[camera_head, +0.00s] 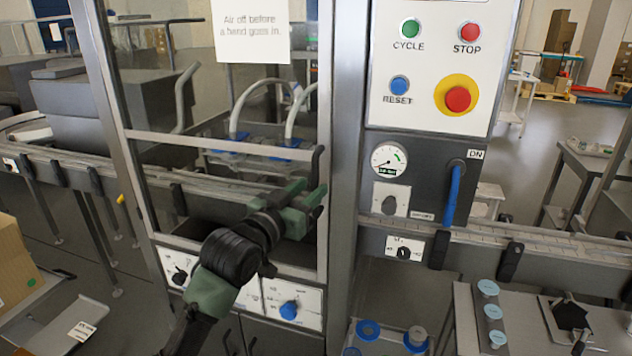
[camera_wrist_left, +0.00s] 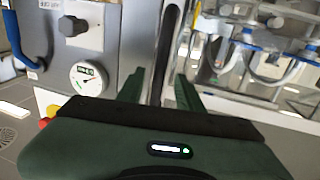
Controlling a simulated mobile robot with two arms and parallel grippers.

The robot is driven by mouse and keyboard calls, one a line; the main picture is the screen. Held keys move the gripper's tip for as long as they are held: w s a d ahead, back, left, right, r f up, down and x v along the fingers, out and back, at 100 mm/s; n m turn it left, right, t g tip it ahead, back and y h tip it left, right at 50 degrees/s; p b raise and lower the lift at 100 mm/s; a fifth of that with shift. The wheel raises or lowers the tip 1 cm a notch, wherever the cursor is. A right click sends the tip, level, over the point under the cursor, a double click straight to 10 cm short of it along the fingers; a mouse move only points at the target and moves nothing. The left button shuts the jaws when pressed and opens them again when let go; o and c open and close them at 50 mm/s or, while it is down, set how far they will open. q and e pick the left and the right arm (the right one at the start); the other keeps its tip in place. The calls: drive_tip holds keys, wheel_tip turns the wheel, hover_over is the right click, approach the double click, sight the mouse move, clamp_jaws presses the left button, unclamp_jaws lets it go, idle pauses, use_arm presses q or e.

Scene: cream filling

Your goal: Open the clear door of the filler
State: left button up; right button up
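The clear door (camera_head: 225,100) of the filler stands in a grey metal frame and looks closed. A paper sign (camera_head: 251,30) on it reads "Air off before a hand goes in." A short dark upright bar (camera_head: 318,162), seemingly the door handle, is at its right edge. My left gripper (camera_head: 308,193) is at the lower end of this bar. In the left wrist view my left gripper (camera_wrist_left: 162,90) has its fingers apart, with a dark upright bar (camera_wrist_left: 172,45) showing between and beyond them. Contact cannot be told. My right gripper is not in view.
Right of the door is the control panel (camera_head: 430,65) with buttons, a gauge (camera_head: 389,161) and a blue lever (camera_head: 452,195). Knob plates, one with a blue knob (camera_head: 289,310), sit below the door. A bench (camera_head: 540,325) with blue-lidded items is at the lower right. A conveyor rail runs across.

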use_arm(q)
drive_tip(key=shift+x, duration=1.35)
drive_tip(key=shift+d, duration=0.1)
clamp_jaws()
idle(0.3)
